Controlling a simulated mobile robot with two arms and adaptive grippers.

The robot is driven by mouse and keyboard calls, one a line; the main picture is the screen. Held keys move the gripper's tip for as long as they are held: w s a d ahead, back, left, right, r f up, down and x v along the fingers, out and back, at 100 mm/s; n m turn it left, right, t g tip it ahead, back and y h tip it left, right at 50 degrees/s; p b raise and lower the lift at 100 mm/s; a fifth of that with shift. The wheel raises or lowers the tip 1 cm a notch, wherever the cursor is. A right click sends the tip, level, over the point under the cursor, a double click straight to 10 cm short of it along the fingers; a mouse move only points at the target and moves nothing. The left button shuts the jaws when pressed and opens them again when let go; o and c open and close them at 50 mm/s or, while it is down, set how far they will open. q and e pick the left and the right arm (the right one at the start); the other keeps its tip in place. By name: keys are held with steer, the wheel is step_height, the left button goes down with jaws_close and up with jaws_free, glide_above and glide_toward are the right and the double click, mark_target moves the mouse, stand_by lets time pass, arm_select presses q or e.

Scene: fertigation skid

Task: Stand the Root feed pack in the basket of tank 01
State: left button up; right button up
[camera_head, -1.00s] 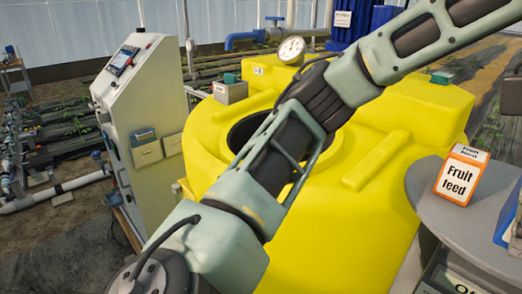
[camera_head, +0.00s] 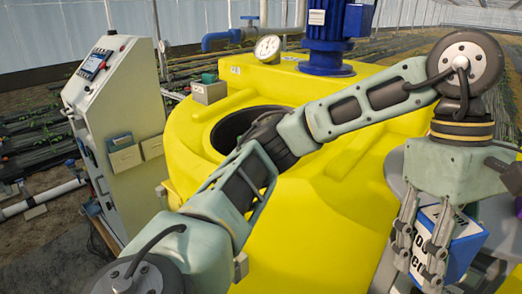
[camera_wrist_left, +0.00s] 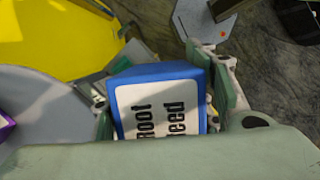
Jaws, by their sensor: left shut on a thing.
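The Root feed pack (camera_head: 466,252) is a blue and white box at the lower right of the head view. My left gripper (camera_head: 420,250) points down, with its fingers shut on the pack. In the left wrist view the pack (camera_wrist_left: 155,105) sits between the fingers, and its "Root feed" label shows. The yellow tank (camera_head: 310,215) fills the middle, with a dark round opening. A small grey basket (camera_head: 209,93) is on its far left rim, with a green thing in it. The tank label beside it is too small to read surely. My right gripper is out of view.
A white control cabinet (camera_head: 112,120) with a screen stands left of the tank. A pressure gauge (camera_head: 267,48), blue pipe (camera_head: 222,38) and blue motor (camera_head: 327,38) stand at the back. A round grey table (camera_wrist_left: 40,120) is beside the pack in the wrist view.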

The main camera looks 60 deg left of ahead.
arm_select(q)
steer(key=s+a+f+m+g+y, duration=0.1)
steer(key=a+f+m, duration=0.2)
steer(key=f+m, duration=0.4)
steer(key=s+a+f+m+g+y, duration=0.1)
steer(key=a+f+m, duration=0.3)
steer(key=f, duration=1)
steer(key=m, duration=0.3)
steer(key=shift+f+y, duration=0.25)
steer(key=shift+y, duration=0.15)
steer(key=shift+s+d, duration=0.1)
